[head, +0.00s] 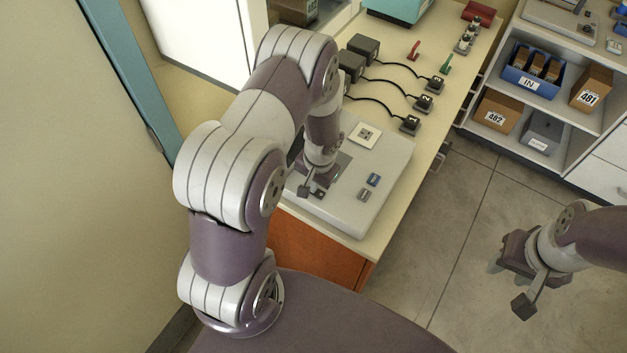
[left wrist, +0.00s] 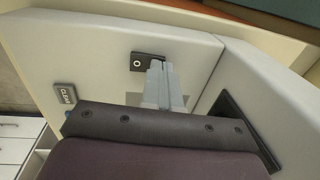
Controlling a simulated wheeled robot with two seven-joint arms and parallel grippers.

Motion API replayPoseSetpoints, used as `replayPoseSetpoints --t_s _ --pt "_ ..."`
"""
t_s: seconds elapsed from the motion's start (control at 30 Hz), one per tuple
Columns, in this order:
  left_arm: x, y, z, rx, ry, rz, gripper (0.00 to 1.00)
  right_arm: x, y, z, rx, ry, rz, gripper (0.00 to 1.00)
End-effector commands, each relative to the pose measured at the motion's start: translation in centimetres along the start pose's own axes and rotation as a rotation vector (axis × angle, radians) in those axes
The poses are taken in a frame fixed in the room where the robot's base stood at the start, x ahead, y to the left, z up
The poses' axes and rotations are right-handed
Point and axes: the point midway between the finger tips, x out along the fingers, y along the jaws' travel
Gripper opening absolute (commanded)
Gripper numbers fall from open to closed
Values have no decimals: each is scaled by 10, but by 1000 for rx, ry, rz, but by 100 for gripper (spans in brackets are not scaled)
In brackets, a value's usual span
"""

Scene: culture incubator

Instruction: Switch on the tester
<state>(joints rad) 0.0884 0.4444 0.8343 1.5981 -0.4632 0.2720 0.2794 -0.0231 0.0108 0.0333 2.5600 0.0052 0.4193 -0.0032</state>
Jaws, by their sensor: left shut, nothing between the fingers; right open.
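The tester (head: 395,165) is a light grey box on the bench, with a white socket plate (head: 366,134), a blue button (head: 374,180) and a grey button (head: 364,195) on top. My left gripper (head: 312,190) is over its near left part, shut and empty. In the left wrist view, the shut fingers (left wrist: 157,68) point at a small black switch (left wrist: 138,63) with a white ring mark. The fingertips overlap its right side; I cannot tell whether they touch. A grey button marked CLEAR (left wrist: 65,96) sits to the left. My right gripper (head: 508,268) is open and empty over the floor.
Several black adapters with cords (head: 362,48) lie on the bench behind the tester, with a red (head: 414,50) and a green (head: 446,64) item nearby. A shelf unit at right holds a blue IN bin (head: 529,82) and boxes. The floor between is clear.

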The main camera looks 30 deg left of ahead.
Motion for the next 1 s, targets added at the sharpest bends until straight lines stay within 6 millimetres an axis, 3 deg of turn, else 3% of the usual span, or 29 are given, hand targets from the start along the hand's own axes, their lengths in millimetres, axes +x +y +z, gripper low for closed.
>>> replayPoseSetpoints --t_s 0.2,0.3,1.0 --pt "1 0 0 0 0 0 0 1 0 0 0 0 0 43" --pt "10 -1 0 -2 1 0 0 12 0 1 0 0 0 43" --pt "-1 14 1 0 -2 0 0 8 0 1 0 0 0 43"
